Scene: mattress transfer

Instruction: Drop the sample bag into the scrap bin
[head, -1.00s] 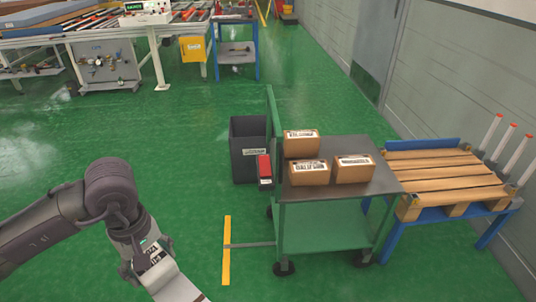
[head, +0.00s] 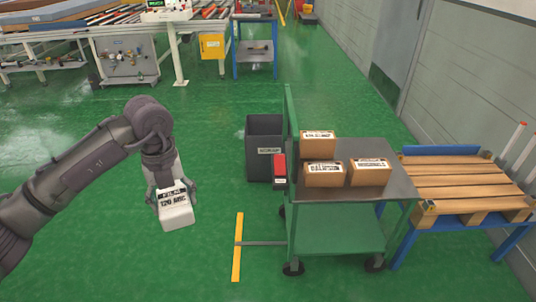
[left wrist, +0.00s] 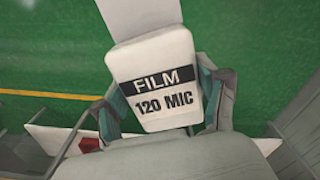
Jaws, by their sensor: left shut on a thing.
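The sample bag is a white, rounded packet (head: 176,214) with a black FILM band and 120 MIC print. My left gripper (head: 167,188) is shut on it and holds it above the green floor, left of the bin. In the left wrist view the bag (left wrist: 152,60) sits between the two fingers of the gripper (left wrist: 163,98). My right gripper is out of view.
The green cart (head: 340,228) carries several cardboard boxes (head: 323,174). A pallet (head: 468,185) on a blue stand is at right. Floor between bag and bin looks clear.

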